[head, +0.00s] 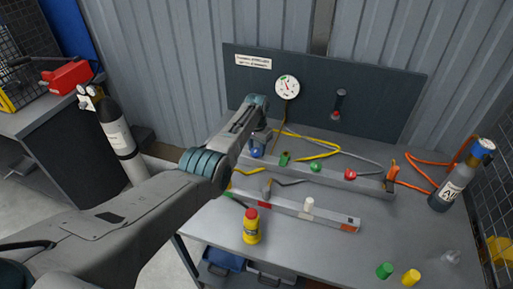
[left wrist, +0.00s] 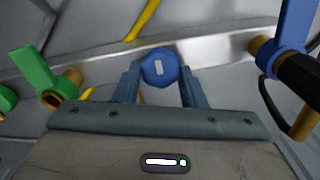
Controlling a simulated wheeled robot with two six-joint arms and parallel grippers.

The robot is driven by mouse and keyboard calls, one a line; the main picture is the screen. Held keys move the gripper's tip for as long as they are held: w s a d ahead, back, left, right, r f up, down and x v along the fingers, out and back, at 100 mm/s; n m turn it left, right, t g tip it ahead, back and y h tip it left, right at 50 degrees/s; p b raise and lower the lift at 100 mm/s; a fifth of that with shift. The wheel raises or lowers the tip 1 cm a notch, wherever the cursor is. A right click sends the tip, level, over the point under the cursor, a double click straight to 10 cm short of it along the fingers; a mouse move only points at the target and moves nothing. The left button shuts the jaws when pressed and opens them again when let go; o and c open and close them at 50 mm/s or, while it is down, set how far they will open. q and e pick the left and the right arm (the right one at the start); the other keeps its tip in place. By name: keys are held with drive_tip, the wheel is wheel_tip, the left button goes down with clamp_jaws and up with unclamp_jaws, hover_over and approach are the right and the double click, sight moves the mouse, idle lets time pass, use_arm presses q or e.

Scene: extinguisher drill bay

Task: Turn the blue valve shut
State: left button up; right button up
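The blue valve has a round, faceted knob with a white mark (left wrist: 158,69), seen in the left wrist view on a pale metal rail. My left gripper (left wrist: 160,82) has one finger on each side of this knob. The fingertips lie very close to its sides; I cannot tell whether they press on it. In the head view my left gripper (head: 260,136) reaches down at the back left of the bench, and a blue part (head: 257,153) shows just below it. The arm hides some of that area. My right gripper is not in view.
A green lever (left wrist: 36,76) and a blue lever (left wrist: 292,28) flank the knob.

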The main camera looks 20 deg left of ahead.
sight(256, 150)
use_arm(q)
drive_tip(key=o, duration=0.4)
drive_tip(key=shift+r, duration=0.1)
drive_tip(key=shift+o, duration=0.2)
wheel_tip(256, 150, up, 11)
drive_tip(key=b, duration=0.1)
drive_tip(key=shift+f, duration=0.2)
